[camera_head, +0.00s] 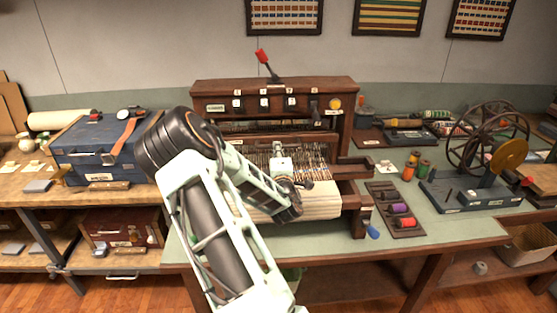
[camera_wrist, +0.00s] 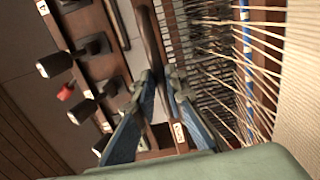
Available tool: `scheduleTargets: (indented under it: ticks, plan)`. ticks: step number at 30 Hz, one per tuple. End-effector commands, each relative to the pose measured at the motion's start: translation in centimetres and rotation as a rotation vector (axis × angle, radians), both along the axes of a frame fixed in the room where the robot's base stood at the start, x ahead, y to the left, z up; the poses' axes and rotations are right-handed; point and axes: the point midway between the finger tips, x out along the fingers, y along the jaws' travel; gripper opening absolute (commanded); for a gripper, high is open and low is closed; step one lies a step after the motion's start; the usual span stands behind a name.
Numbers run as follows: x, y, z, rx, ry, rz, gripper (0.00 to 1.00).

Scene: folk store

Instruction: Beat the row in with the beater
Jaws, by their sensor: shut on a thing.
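The wooden loom (camera_head: 350,95) stands on the green-topped table. Its heddles and pale warp threads (camera_head: 315,160) run toward cream cloth (camera_head: 322,203) at the front. In the wrist view my gripper's blue-grey fingers (camera_wrist: 164,88) close around a dark, slim bar (camera_wrist: 147,35), which appears to be part of the beater. The warp threads (camera_wrist: 255,75) lie to the right of the fingers. My arm hides the loom's left front.
Knobbed levers (camera_wrist: 85,60) stand beside the fingers in the wrist view. A spool tray (camera_head: 385,195) and a spinning wheel (camera_head: 490,150) are to the right. A blue chest (camera_head: 85,160) stands left. Some table top is clear at the front right.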

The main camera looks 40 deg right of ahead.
Motion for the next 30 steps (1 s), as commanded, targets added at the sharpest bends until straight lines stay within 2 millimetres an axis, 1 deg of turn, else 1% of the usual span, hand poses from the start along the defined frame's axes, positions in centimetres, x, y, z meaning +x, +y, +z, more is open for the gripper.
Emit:
scheduleTargets:
  ticks: [30]
  plan:
    - [-7.9,4.9,-0.2,0.001,0.004,0.0,0.0]
